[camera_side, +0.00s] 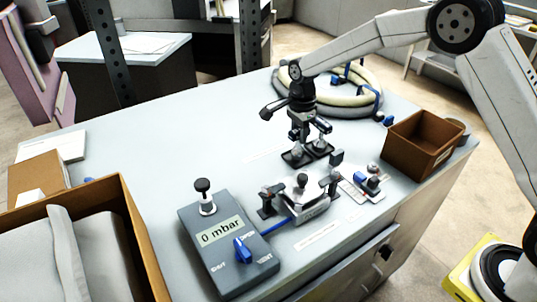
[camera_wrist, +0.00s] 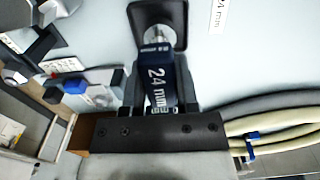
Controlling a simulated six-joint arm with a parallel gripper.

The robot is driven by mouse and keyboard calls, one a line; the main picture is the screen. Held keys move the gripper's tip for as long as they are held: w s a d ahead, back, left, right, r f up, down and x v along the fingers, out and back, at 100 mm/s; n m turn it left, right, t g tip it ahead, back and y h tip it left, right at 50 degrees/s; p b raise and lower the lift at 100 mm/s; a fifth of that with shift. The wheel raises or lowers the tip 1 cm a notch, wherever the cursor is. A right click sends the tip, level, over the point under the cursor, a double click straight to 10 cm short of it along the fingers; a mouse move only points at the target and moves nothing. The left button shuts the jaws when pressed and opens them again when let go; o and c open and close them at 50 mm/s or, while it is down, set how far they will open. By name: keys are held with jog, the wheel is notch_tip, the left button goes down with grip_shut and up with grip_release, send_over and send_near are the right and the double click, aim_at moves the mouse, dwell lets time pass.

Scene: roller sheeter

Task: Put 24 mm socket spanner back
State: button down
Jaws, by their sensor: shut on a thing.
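The 24 mm socket spanner (camera_wrist: 158,82) has a dark blue handle marked "24 mm" and a metal end. My gripper (camera_wrist: 160,95) is shut on its handle, with one finger on each side. The metal end is over a black tray (camera_wrist: 139,12) on the table; I cannot tell whether it touches. A white label reading "24 mm" (camera_wrist: 217,14) lies beside the tray in the wrist view.
A grey box reading "0 mbar" (camera_side: 222,262) stands at the front, joined by a blue line to a grey clamped device (camera_side: 308,207). A brown open box (camera_side: 415,146) is to the right. A coiled hose (camera_side: 350,98) lies behind. The table's left middle is clear.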

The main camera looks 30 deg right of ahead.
jog(key=shift+f, duration=0.2)
jog(key=shift+f, duration=0.15)
jog(key=shift+c, duration=1.8)
grip_release()
notch_tip(320, 180, up, 12)
jog(key=s+d+f+n+t, duration=0.1)
jog(key=s+f+n, duration=0.3)
jog(key=s+n, duration=0.5)
jog(key=s+d+f+n+t, duration=0.1)
jog(key=s+d+f+n, duration=0.1)
jog(key=s+f+n, duration=0.3)
jog(key=s+n, duration=0.4)
jog(key=s, duration=0.7)
jog(key=shift+d+f+t, duration=0.15)
jog(key=shift+d+t, duration=0.15)
jog(key=shift+d, duration=0.1)
